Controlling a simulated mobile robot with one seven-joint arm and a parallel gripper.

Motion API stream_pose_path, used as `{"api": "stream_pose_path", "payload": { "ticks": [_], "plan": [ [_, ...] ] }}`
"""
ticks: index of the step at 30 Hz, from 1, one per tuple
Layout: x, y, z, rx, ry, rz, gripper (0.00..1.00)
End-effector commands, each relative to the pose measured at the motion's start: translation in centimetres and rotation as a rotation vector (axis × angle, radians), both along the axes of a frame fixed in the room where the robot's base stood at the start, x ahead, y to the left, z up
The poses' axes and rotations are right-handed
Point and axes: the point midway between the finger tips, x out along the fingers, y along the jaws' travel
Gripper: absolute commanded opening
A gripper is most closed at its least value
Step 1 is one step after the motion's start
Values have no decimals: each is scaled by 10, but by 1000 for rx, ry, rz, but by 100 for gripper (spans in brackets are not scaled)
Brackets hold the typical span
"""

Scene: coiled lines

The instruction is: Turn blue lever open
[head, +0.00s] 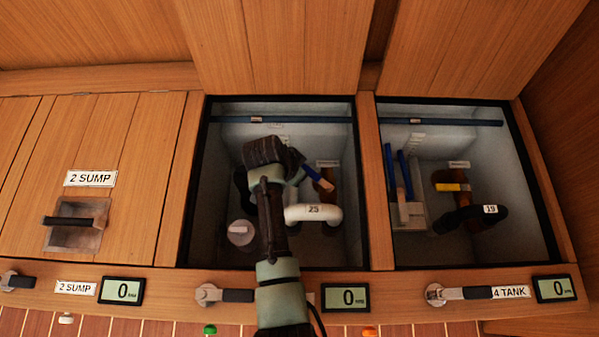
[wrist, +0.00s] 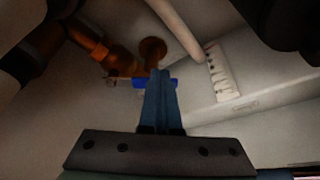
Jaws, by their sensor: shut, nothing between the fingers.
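The blue lever (wrist: 138,83) shows in the wrist view as a short blue bar crosswise behind my fingertips, on a brown pipe fitting (wrist: 152,48). My gripper (wrist: 162,74) is shut and empty, with its fingertips overlapping the lever's middle. I cannot tell whether they touch it. In the head view my gripper (head: 317,178) reaches into the open middle compartment (head: 225,120), its fingers pointing right and down beside the brown fitting. The lever is hard to separate from the fingers there.
A white hose marked 25 (head: 313,213) curves just below my fingers. A round pale cap (head: 240,232) is at lower left. The right open compartment holds a yellow lever (head: 452,187), a black hose (head: 468,215) and a white holder (head: 406,213). Wooden walls edge both compartments.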

Motion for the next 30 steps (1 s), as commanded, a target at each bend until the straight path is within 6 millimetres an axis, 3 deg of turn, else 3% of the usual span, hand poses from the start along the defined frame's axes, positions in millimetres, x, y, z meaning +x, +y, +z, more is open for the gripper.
{"api": "stream_pose_path", "payload": {
  "ticks": [14,30],
  "plan": [
    [14,-6,0,-2,-5,-163,0],
    [40,-29,-1,-2,-5,-620,0]
  ]
}}
